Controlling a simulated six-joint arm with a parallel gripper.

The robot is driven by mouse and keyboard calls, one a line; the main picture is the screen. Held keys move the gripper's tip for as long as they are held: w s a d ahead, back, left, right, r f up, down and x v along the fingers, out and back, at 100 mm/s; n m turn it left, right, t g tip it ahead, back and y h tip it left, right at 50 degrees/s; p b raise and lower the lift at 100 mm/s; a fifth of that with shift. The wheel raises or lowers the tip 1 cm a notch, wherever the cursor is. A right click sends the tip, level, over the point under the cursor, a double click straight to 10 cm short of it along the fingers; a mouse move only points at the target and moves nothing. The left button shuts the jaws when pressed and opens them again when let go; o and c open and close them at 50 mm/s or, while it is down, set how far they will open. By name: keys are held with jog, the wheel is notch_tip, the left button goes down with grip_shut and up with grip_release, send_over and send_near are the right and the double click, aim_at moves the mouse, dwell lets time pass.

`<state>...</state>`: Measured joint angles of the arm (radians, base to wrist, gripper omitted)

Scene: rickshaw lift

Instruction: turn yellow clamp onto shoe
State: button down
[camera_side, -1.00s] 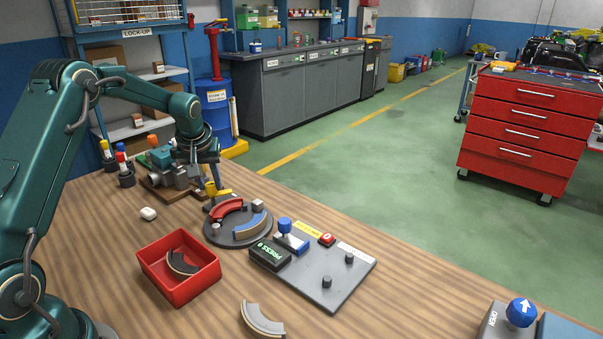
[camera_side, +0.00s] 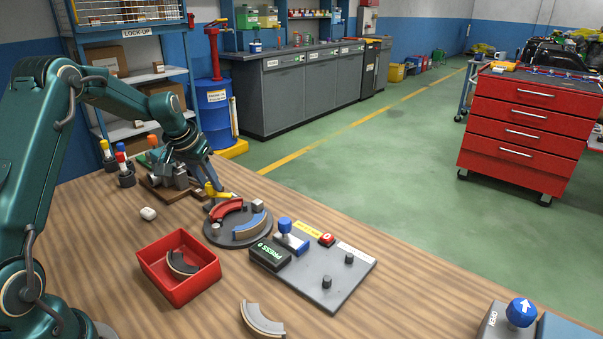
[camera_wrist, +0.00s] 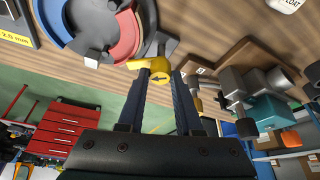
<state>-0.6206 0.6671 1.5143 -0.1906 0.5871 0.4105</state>
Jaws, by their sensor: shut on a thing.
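The yellow clamp (camera_side: 214,189) stands at the back left edge of the round dark plate (camera_side: 211,232). In the wrist view the clamp (camera_wrist: 160,75) has a round head with a dark arrow and an arm reaching left toward the red curved shoe (camera_wrist: 127,36). My gripper (camera_side: 211,184) is shut on the clamp head, one finger on each side, and the arm leans in from the upper left. The red shoe (camera_side: 226,208) lies on the plate's far left side, and a blue curved shoe (camera_side: 250,226) lies to its right. I cannot tell whether the clamp's arm touches the red shoe.
A red bin (camera_side: 164,287) holding a dark curved shoe stands in front of the plate. A grey panel (camera_side: 326,298) with a blue knob is to the right. A small vise-like machine (camera_side: 172,178) sits close left of my gripper. A loose curved shoe (camera_side: 259,320) lies at the front.

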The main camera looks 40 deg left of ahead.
jog(key=m+h, duration=0.1)
jog(key=m, duration=0.2)
jog(key=m+h, duration=0.1)
jog(key=m, duration=0.3)
jog(key=shift+s+a+h, duration=0.1)
jog(key=shift+a+h, duration=0.1)
jog(key=shift+h, duration=0.2)
dwell(0.3)
jog(key=c, duration=0.6)
grip_release()
jog(key=v, duration=0.5)
